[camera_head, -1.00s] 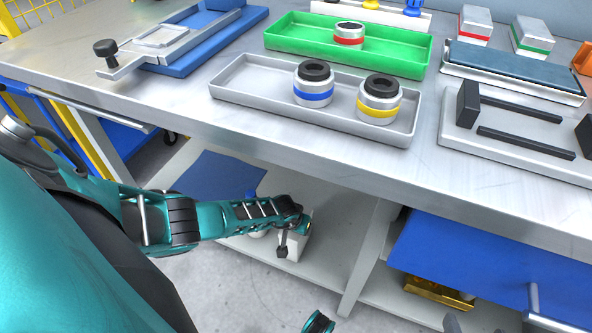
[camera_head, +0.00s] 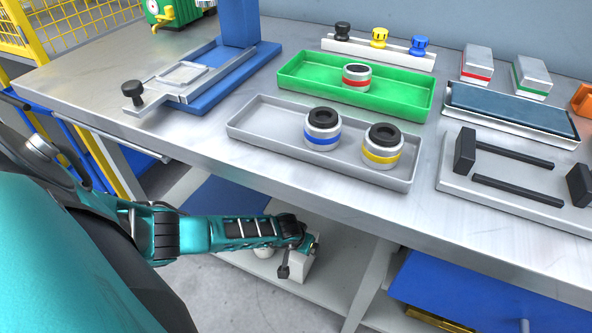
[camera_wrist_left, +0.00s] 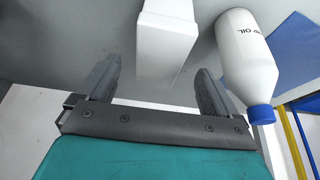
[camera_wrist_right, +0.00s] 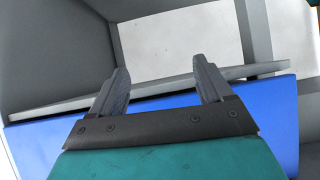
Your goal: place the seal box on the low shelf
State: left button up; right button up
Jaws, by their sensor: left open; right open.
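A plain white box, which I take for the seal box, stands on the grey low shelf (camera_head: 335,240) under the bench; in the head view the white box (camera_head: 302,266) is partly covered by my left gripper (camera_head: 293,258). In the left wrist view the near end of the white box (camera_wrist_left: 165,55) shows between the parted fingers of my left gripper (camera_wrist_left: 155,80), with gaps on both sides. My right gripper (camera_wrist_right: 160,85) is open and empty, seen only in its wrist view, before a blue panel (camera_wrist_right: 265,110).
A white oil bottle (camera_wrist_left: 245,55) with a blue cap stands close beside the box and left gripper. The bench top (camera_head: 215,150) overhangs the arm. It carries a grey tray (camera_head: 265,140), a green tray (camera_head: 310,80) and two striped boxes (camera_head: 477,64). A blue mat (camera_head: 225,198) lies on the shelf.

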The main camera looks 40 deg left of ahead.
pick_arm(q)
jog(key=p+v, duration=0.2)
jog(key=v, duration=0.4)
jog(key=shift+f, duration=0.1)
dwell(0.4)
